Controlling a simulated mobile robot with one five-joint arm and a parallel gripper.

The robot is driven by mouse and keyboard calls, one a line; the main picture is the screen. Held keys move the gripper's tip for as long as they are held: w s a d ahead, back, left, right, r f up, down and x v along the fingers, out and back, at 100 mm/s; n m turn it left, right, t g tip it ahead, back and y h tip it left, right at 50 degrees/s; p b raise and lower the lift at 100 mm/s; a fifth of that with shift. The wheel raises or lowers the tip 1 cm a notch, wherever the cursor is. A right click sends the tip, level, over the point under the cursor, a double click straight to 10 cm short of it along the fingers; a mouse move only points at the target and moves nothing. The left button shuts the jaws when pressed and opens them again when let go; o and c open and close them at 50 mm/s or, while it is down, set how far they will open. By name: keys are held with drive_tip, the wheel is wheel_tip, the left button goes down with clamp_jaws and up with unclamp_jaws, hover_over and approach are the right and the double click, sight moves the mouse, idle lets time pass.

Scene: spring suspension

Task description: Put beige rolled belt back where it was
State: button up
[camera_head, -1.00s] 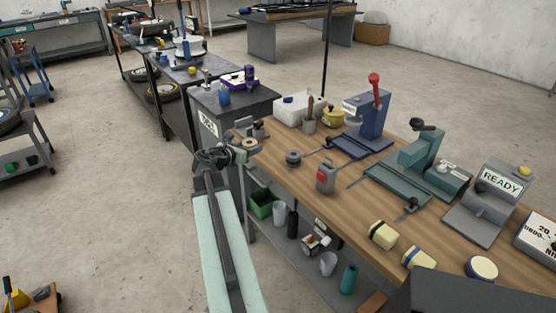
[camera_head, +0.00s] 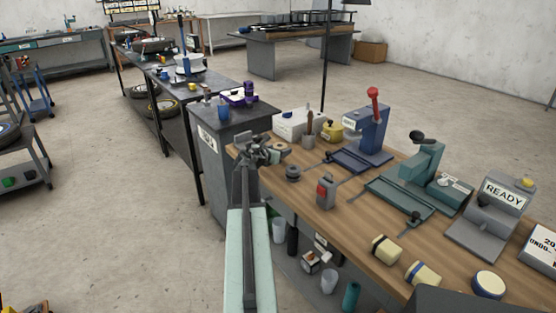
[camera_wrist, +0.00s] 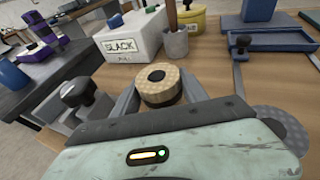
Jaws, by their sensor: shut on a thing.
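The beige rolled belt (camera_wrist: 160,84) is a short tan roll with a dark hole in its top. In the wrist view it sits between the two grey fingers of my gripper (camera_wrist: 160,100), which is shut on it. Its lower side is partly hidden by the gripper body. In the head view my gripper (camera_head: 268,152) is at the near-left corner of the wooden workbench (camera_head: 335,225), and a small tan part of the belt (camera_head: 281,147) shows beside it. I cannot tell whether the belt touches the bench top.
A white SLACK box (camera_wrist: 130,38) and a grey cup (camera_wrist: 175,43) stand behind the belt. A grey disc (camera_head: 292,173) and a grey block with a red patch (camera_head: 325,192) stand nearby. A dark cabinet (camera_head: 235,125) adjoins on the left.

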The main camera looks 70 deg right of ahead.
wheel_tip(320, 180, down, 3)
drive_tip(key=shift+f+b, duration=0.2)
drive_tip(key=shift+b, duration=0.95)
drive_tip(key=shift+r, duration=0.25)
drive_tip(key=shift+f, duration=0.2)
drive_tip(key=o, duration=1.6)
drive_tip(key=shift+c, duration=0.2)
drive_tip(key=shift+r, duration=0.15)
drive_tip(key=shift+a+r+p, duration=0.2)
drive_tip(key=shift+a+p, duration=0.05)
drive_tip(key=shift+p, duration=0.15)
drive_tip(key=p+v, duration=0.3)
drive_tip(key=v, duration=0.8)
drive_tip(key=shift+w+a, duration=0.1)
drive_tip(key=shift+a, duration=0.15)
